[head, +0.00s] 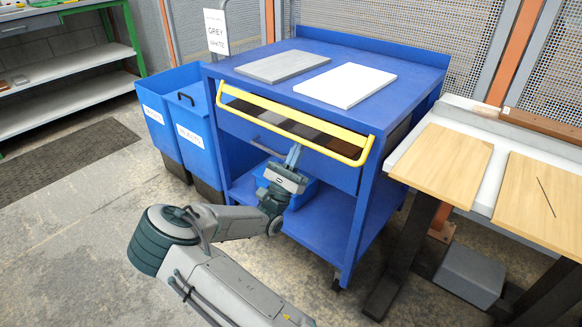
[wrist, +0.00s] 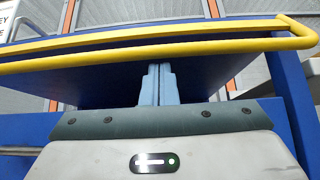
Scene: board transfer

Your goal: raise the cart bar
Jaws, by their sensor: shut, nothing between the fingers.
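The yellow cart bar (head: 290,133) runs across the upper front of the blue cart (head: 290,90). Its lower rail hangs forward, below the cart's top edge. The fingers are shut and empty. In the wrist view the bar (wrist: 130,59) crosses the picture above and beyond the closed fingertips (wrist: 159,66). I cannot tell whether the fingertips touch the bar.
A grey board (head: 283,67) and a white board (head: 345,85) lie on the cart top. Blue bins (head: 192,125) stand at the cart's left. A table with wooden boards (head: 442,158) is close at the right. Floor is open at the front left.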

